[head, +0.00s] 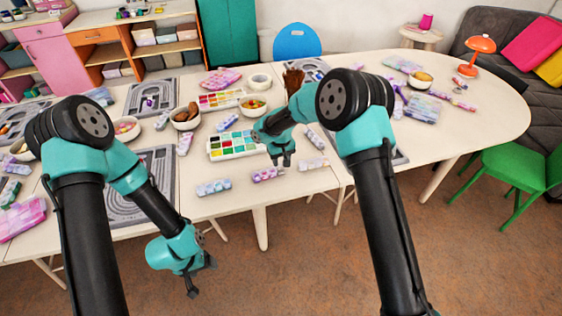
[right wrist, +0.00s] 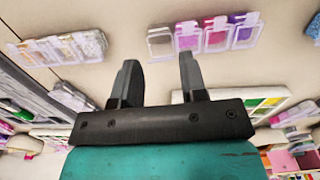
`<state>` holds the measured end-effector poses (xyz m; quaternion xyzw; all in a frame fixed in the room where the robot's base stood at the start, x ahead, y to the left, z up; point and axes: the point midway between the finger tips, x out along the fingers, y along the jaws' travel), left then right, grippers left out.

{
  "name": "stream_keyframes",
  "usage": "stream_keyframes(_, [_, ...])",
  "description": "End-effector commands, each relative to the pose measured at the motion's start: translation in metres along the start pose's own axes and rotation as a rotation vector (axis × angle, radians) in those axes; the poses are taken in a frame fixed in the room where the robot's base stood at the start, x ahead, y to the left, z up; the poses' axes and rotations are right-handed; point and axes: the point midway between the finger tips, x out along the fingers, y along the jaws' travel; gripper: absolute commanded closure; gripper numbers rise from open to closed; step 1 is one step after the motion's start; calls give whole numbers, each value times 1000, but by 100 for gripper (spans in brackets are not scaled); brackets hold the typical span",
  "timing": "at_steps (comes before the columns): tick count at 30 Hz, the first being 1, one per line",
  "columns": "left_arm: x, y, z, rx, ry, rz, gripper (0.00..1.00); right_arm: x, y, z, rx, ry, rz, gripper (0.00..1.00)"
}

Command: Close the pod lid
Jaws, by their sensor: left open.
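A strip of bead pods (head: 267,174) in pink and purple lies near the table's front edge. In the right wrist view the strip (right wrist: 215,35) shows grey, pink, magenta and purple compartments with clear lids; I cannot tell surely which lid stands open. My right gripper (head: 284,161) hovers just behind the strip in the head view. Its fingers (right wrist: 158,75) are apart and empty, with the strip beyond the fingertips. My left gripper (head: 200,287) is open and empty, low in front of the table, away from the pods.
Other pod strips lie to the left (head: 213,187) and right (head: 313,164). A palette of coloured squares (head: 234,145) is behind my right gripper. Grey bead boards (head: 150,185) and bowls (head: 186,117) stand further left and back. The table's front edge is close to the strips.

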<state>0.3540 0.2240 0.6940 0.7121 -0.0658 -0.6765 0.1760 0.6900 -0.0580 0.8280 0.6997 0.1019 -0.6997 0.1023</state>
Motion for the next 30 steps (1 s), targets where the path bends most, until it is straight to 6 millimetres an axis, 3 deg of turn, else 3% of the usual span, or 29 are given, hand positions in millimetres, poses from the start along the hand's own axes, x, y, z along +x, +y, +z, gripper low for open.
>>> stream_keyframes(13, [0,0,0,0,0,0,28,10,0,0,0,0,0,62])
stream_keyframes(23, [0,0,0,0,0,0,28,10,0,0,0,0,0,93])
stream_keyframes(30, [0,0,0,0,0,0,28,11,2,1,2,26,5,93])
